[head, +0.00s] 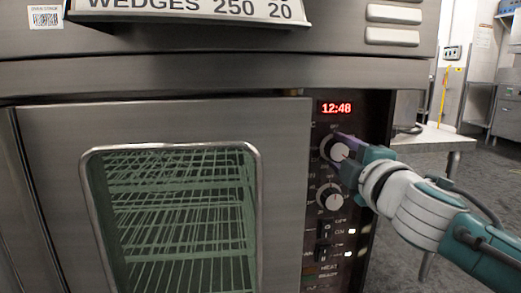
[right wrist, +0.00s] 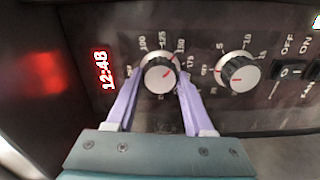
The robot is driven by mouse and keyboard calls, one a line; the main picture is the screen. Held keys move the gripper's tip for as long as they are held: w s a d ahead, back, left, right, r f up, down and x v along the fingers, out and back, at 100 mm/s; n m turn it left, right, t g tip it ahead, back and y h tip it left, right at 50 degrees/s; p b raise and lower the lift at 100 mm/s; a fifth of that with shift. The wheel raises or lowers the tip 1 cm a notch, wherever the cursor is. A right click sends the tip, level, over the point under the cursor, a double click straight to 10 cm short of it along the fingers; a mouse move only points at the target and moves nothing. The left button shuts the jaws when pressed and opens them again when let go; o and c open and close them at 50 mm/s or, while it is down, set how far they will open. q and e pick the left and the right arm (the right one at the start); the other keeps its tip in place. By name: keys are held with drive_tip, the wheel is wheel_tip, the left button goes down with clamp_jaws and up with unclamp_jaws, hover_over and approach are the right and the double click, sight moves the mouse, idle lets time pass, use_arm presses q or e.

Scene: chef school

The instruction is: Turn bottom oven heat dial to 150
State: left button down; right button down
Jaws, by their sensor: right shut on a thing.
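The heat dial (right wrist: 159,75) is a round silver-faced knob with a black rim and a red pointer line, ringed by numbers. In the head view the heat dial (head: 332,149) is the upper knob, just under the red clock. My right gripper (head: 343,147) reaches it from the right, and its purple fingers are shut on the knob's sides. In the right wrist view the labels 100, 125, 150 and 175 show around the knob. The red line is short, and I cannot tell exactly which number it points to. My left gripper is not in view.
A second similar dial (head: 331,197) sits just below. Rocker switches (head: 324,231) with lit lamps are under it. The oven door (head: 58,150) with a glass window and wire racks is shut on the left. A metal table (head: 440,138) stands behind on the right.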

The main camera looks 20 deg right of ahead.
idle(0.3)
drive_tip(key=shift+c, duration=1.4)
unclamp_jaws()
drive_tip(key=shift+s, duration=0.1)
drive_tip(key=shift+s+a, duration=0.1)
drive_tip(key=shift+s, duration=0.25)
drive_tip(key=p+v, duration=0.1)
drive_tip(key=v, duration=0.8)
drive_tip(key=shift+p, duration=0.35)
